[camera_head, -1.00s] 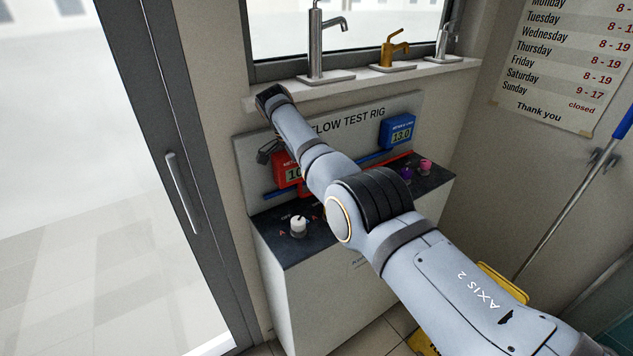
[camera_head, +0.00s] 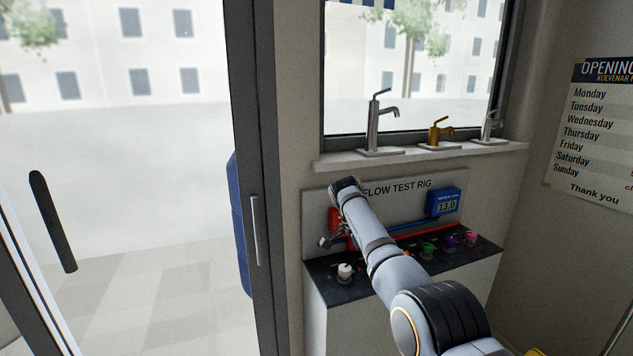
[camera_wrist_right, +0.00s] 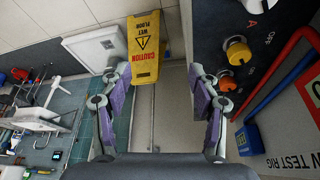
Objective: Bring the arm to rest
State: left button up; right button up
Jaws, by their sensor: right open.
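My right arm comes in from the lower right in the head view and reaches over the flow test rig (camera_head: 480,262). Its gripper (camera_head: 326,241) hangs at the rig's left, partly hidden by the wrist. In the right wrist view the gripper (camera_wrist_right: 153,80) is open, its two purple-padded fingers wide apart with nothing between them. The rig's knobs lie to the right of the fingers there, a yellow knob (camera_wrist_right: 238,53) and an orange knob (camera_wrist_right: 228,83) among them. My left gripper is in neither view.
Taps stand on the sill (camera_head: 400,157) above. A glass door (camera_head: 258,200) is left. A yellow wet-floor sign (camera_wrist_right: 146,45) shows beyond the fingers.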

jog(key=s+d+f+n+y, duration=0.1)
jog(key=s+d+f+n, duration=0.1)
jog(key=f, duration=0.7)
jog(key=s+d+f+n+y, duration=0.1)
jog(key=d+f+n, duration=0.1)
jog(key=f, duration=0.6)
jog(key=s+d+f+n+t, duration=0.1)
jog(key=s+d+f+n, duration=0.4)
jog(key=s+f, duration=0.55)
jog(key=s+r+n+t+y, duration=0.1)
jog(key=s+r+n, duration=0.25)
jog(key=s, duration=0.75)
jog(key=s+r+n+t, duration=0.15)
jog(key=s+n, duration=0.35)
jog(key=s, duration=0.6)
jog(key=s+d+f+g, duration=0.1)
jog(key=d+f, duration=0.1)
jog(key=f, duration=1.2)
jog(key=s+d+f+g, duration=0.1)
jog(key=s+d+f, duration=0.1)
jog(key=f, duration=1.1)
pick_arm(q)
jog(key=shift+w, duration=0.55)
pick_arm(e)
jog(key=s+f, duration=1.5)
jog(key=s, duration=0.2)
jog(key=shift+s+d+f+g, duration=0.15)
jog(key=shift+s+d+g, duration=0.1)
jog(key=shift+s+g, duration=0.1)
